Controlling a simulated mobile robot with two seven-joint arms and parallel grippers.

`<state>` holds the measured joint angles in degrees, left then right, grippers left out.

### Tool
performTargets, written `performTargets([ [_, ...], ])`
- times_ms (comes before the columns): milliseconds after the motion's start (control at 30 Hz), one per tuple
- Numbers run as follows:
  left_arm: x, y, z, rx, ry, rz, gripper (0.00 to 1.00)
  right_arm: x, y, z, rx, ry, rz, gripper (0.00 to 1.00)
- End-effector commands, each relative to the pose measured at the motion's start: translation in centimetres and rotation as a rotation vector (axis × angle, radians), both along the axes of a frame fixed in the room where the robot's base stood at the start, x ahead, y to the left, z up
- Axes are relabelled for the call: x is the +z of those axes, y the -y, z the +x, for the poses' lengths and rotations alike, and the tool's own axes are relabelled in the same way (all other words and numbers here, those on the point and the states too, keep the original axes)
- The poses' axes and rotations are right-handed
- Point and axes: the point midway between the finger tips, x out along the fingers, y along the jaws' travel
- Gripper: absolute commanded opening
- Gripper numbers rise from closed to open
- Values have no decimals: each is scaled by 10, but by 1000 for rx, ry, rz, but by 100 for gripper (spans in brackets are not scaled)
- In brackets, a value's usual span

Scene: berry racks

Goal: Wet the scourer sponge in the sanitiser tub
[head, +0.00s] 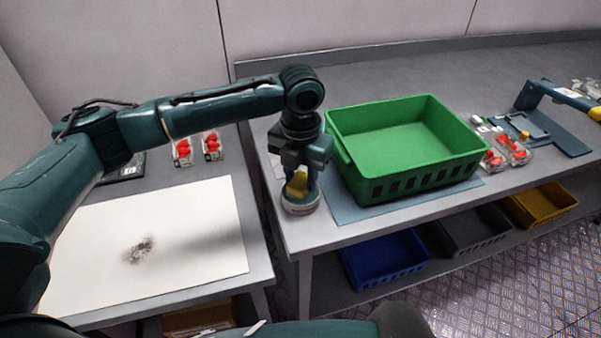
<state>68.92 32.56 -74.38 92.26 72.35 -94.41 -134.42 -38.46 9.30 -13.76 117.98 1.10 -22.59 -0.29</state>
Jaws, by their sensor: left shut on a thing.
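My left gripper (301,176) points down at the front left corner of the right-hand bench. It is shut on the yellow scourer sponge (297,184), which shows between its fingers. The sanitiser tub (301,207) is a small round pale container with a dark label band, directly below the gripper. The sponge is at or just inside the tub's mouth; I cannot tell how deep, or whether it touches liquid. My right gripper is not in view.
A green crate (368,187) stands on a blue-grey mat just right of the tub. A white board (200,265) with a dark speckled smear (141,250) lies on the left table. Red-berry punnets (212,146) stand behind it. Blue, grey and yellow crates sit on the lower shelf.

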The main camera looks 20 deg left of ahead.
Motion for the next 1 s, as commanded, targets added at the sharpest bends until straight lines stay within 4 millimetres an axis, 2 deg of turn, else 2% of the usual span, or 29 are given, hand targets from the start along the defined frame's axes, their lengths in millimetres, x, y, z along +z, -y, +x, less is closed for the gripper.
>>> performTargets([
  [1000,-2,0,-1,-1,-4,1,15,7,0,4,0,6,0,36],
])
